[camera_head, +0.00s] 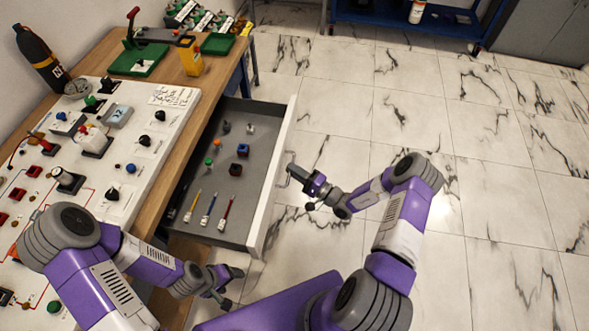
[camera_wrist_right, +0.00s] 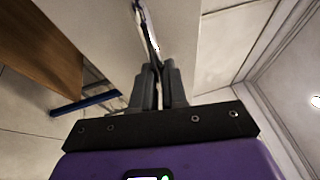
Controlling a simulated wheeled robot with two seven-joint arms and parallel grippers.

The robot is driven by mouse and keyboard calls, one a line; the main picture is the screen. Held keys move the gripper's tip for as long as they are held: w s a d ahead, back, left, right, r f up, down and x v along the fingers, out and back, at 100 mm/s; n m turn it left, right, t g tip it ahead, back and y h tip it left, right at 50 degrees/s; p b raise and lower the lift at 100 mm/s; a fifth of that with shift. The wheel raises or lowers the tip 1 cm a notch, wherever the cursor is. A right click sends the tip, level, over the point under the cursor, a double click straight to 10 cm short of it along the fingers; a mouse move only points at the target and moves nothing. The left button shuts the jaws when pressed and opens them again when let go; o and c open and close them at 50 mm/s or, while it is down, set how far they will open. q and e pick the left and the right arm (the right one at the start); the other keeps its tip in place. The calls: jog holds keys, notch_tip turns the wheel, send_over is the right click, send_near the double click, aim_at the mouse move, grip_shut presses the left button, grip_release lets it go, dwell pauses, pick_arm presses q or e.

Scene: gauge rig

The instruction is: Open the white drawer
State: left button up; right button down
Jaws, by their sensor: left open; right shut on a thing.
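The white drawer (camera_head: 273,190) is pulled out from under the wooden-topped workbench, and its grey interior shows. My right gripper (camera_head: 292,172) is at the outer side of the drawer's front panel, shut on the drawer handle. In the right wrist view the handle (camera_wrist_right: 149,36) runs between the two fingers of that gripper (camera_wrist_right: 159,72); the handle's far end is hard to make out. My left gripper (camera_head: 226,287) is open and empty near the bench's front edge, below the near end of the drawer.
The bench holds a white control panel (camera_head: 150,110), a yellow container (camera_head: 190,56) and a dark bottle (camera_head: 40,55). A blue shelf (camera_head: 400,20) stands behind. The marble floor to the right is clear.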

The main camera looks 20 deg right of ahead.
jog(key=shift+d, duration=0.1)
jog(key=c, duration=1.2)
grip_release()
jog(key=p+v, duration=0.1)
jog(key=v, duration=0.6)
jog(key=shift+s+d, duration=0.2)
jog(key=shift+s, duration=0.05)
